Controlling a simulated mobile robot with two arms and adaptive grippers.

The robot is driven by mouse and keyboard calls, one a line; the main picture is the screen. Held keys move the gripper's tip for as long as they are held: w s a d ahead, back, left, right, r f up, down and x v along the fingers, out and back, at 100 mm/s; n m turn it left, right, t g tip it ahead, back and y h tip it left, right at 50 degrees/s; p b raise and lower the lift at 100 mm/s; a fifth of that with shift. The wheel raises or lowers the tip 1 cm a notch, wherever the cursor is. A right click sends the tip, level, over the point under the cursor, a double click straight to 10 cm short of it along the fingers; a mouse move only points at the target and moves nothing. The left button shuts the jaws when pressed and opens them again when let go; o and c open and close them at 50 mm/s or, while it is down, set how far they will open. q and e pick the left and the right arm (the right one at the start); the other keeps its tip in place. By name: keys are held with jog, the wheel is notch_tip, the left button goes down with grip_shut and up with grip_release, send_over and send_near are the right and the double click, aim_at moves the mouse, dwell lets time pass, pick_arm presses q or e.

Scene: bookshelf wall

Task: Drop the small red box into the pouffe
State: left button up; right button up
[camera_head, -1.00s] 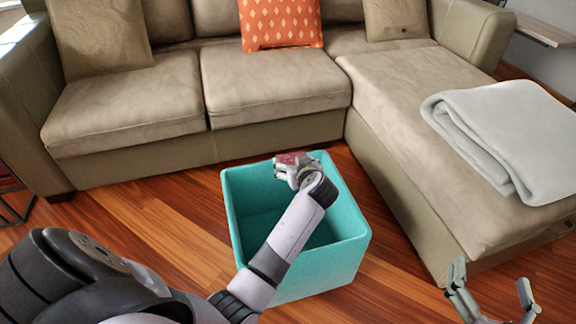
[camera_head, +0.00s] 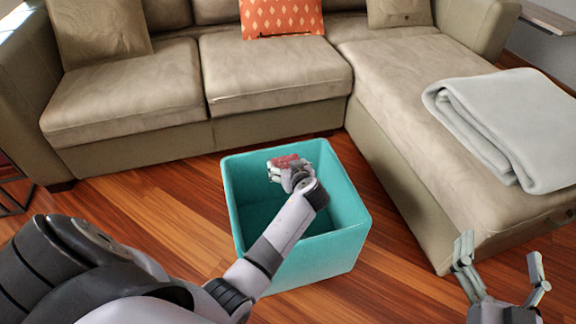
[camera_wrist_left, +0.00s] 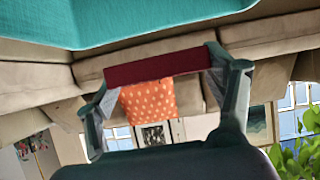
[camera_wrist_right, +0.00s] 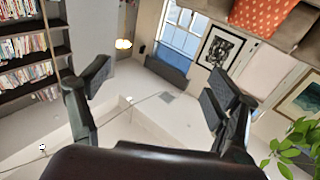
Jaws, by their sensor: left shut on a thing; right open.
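The small red box (camera_head: 287,161) is held between the fingers of my left gripper (camera_head: 287,170), which is shut on it. In the head view they appear over the opening of the teal pouffe (camera_head: 306,262), which is open at the top and hollow. In the left wrist view the red box (camera_wrist_left: 158,67) spans between both fingertips, and the pouffe's teal edge (camera_wrist_left: 130,22) fills the top of the picture. The box's exact height relative to the rim is hard to tell. My right gripper (camera_head: 502,262) is open and empty, in front of the sofa's chaise.
A beige sofa (camera_head: 275,75) stands behind the pouffe, and its chaise (camera_head: 400,130) runs along the right side. A folded grey blanket (camera_head: 510,120) lies on the chaise. An orange cushion (camera_head: 280,15) rests at the back. Wooden floor (camera_head: 170,215) is free left of the pouffe.

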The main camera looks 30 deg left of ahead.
pick_arm(q)
notch_tip(320, 180, down, 3)
jog(key=shift+f+b, duration=0.1)
jog(key=shift+b, duration=1.1)
jog(key=shift+f, duration=0.1)
pick_arm(e)
jog(key=s+r+t+y, duration=0.1)
jog(key=s+r+t, duration=0.1)
jog(key=r, duration=0.3)
jog(key=s+r+t+y, duration=0.1)
jog(key=s+r+t, duration=0.1)
jog(key=r+t, duration=0.3)
jog(key=shift+s+a+r, duration=0.15)
jog(key=shift+s+r, duration=0.15)
pick_arm(q)
jog(key=o, duration=1.3)
pick_arm(e)
jog(key=shift+y, duration=0.4)
pick_arm(q)
jog(key=v, duration=0.7)
jog(key=shift+s+d, duration=0.2)
pick_arm(e)
jog(key=shift+h, duration=0.3)
